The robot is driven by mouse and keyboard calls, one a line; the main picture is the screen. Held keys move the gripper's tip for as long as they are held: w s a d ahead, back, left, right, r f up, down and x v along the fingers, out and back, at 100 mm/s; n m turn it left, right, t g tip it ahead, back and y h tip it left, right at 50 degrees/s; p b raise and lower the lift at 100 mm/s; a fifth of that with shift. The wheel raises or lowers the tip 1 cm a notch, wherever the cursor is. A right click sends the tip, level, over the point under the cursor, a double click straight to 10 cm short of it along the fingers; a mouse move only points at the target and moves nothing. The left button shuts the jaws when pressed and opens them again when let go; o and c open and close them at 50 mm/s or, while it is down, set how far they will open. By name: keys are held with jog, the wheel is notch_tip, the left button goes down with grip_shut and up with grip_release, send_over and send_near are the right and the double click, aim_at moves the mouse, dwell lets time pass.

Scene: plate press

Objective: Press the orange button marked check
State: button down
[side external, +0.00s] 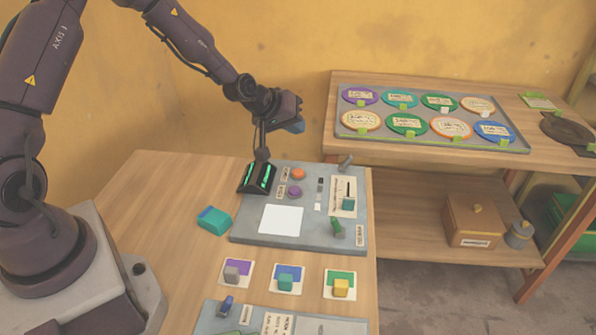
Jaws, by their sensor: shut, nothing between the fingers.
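The orange button (298,174) is a round knob near the back of a grey control panel (250,234). A small label with unreadable print is beside it. A purple round button (294,192) sits just in front of it. My gripper (294,126) is above and behind the panel, apart from the orange button and well above it. It is shut and empty. Its fingertips are small and partly hidden in this view.
A teal block (214,220) lies left. A shelf tray (433,147) holds several coloured discs.

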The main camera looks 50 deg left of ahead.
aim_at(296, 171)
jog(key=shift+f, duration=0.1)
jog(key=shift+f, duration=4.35)
jog(key=shift+f, duration=0.15)
jog(key=shift+f, duration=0.25)
jog(key=shift+f, duration=0.4)
jog(key=shift+r, duration=0.85)
